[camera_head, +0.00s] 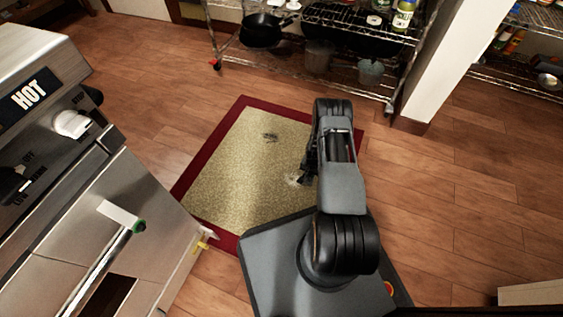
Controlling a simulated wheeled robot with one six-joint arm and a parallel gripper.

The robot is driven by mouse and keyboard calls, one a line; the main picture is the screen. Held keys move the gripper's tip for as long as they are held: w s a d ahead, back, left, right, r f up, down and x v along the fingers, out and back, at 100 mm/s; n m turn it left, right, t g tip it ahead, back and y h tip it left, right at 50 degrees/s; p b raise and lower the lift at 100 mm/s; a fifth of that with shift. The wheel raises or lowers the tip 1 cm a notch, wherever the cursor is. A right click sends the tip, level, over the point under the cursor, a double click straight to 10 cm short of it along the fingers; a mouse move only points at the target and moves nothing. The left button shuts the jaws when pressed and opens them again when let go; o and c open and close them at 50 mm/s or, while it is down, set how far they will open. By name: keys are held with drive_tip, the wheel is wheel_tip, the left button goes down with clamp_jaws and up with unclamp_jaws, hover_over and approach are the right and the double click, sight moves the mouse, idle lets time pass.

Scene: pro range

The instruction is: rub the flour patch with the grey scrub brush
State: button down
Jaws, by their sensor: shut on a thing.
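The flour patch (293,180) is a small whitish smear on a tan mat (225,185) with a dark red border. My gripper (307,174) is low over the mat, at the right edge of the flour patch. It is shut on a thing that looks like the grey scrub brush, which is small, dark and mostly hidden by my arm. I cannot tell whether the brush touches the mat. My arm also covers the mat's right part and may hide some of the flour.
A dark smudge (270,137) marks the mat farther back. A steel oven (130,190) with a protruding handle stands at the left. A wire shelf (330,70) with pans and buckets is at the back, beside a white post (445,65). Wooden floor is clear at the right.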

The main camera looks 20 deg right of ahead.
drive_tip(key=shift+r+p, duration=1.65)
drive_tip(key=shift+r, duration=0.95)
